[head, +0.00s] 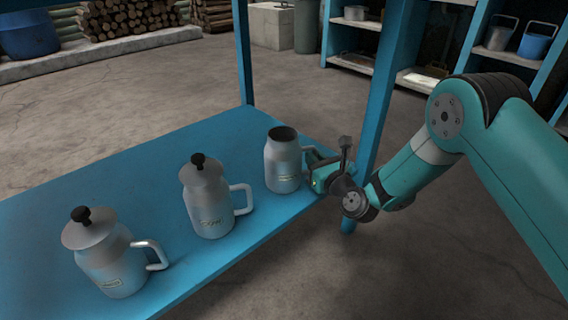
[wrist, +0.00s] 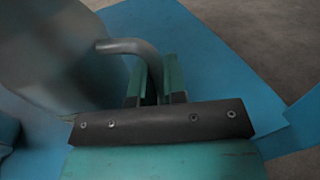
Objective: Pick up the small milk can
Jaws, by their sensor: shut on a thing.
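The small milk can (head: 283,165) is grey metal, with an open dark top and no lid. It stands upright at the right end of the blue table (head: 150,152) and looks to be resting on it. My gripper (head: 316,172) is at its right side, shut on its handle. In the wrist view the can's body (wrist: 60,50) fills the left, and its curved handle (wrist: 128,46) runs between the two green fingers of my gripper (wrist: 156,82). The fingers hide the lower part of the handle.
Two lidded cans stand on the table to the left, a middle one (head: 208,205) and a nearer one (head: 108,262). A blue post (head: 378,105) rises close behind my gripper. Shelves with buckets (head: 500,35) stand at the back right. The floor beyond the table is clear.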

